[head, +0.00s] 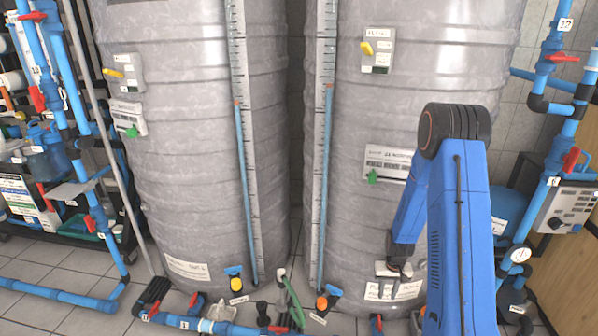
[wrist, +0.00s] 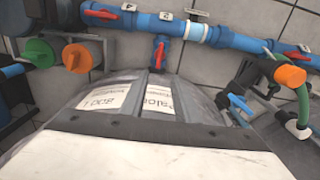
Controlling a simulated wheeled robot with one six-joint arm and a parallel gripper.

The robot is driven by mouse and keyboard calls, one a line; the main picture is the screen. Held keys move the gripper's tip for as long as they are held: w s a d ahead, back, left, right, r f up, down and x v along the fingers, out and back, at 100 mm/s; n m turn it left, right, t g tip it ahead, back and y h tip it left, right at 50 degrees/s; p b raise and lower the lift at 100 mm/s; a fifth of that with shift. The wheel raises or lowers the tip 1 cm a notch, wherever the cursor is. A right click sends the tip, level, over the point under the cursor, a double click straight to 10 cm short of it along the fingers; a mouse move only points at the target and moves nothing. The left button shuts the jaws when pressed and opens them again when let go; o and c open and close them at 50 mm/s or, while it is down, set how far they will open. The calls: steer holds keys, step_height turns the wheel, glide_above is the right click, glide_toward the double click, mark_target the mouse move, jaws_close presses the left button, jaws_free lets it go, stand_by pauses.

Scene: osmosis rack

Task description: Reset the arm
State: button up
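My blue arm (head: 458,220) is bent on the right of the head view, in front of the right grey tank (head: 345,140). Its forearm points down and left. My gripper (head: 394,268) is at the low end of it, small and dark, close to the lower tank wall. No object is clearly seen held.
A left grey tank (head: 180,150) stands beside the right one. Blue pipes with red valves (wrist: 160,53) run along the wall and floor. A green hose (head: 294,300) and a gauge (head: 520,254) are low down. Grey labelled shapes (wrist: 120,92) lie ahead in the wrist view.

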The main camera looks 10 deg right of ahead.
steer(key=s+a+r+n+t, duration=0.1)
steer(key=s+a+r, duration=0.2)
steer(key=r, duration=0.7)
steer(key=s+a+r+t, duration=0.1)
steer(key=s+a+r, duration=0.15)
steer(key=r, duration=0.85)
steer(key=s+a+r+n, duration=0.1)
steer(key=s+a+r, duration=0.25)
steer(key=r, duration=0.65)
steer(key=s+a+r+t, duration=0.1)
steer(key=s+a+r, duration=0.2)
steer(key=s+r, duration=0.4)
steer(key=s+a+r+n+t, duration=0.1)
steer(key=s+a+r, duration=0.3)
steer(key=s, duration=1.1)
step_height(320, 180, up, 3)
steer(key=shift+s+f+t, duration=0.1)
steer(key=shift+s+t, duration=0.05)
steer(key=shift+t, duration=0.25)
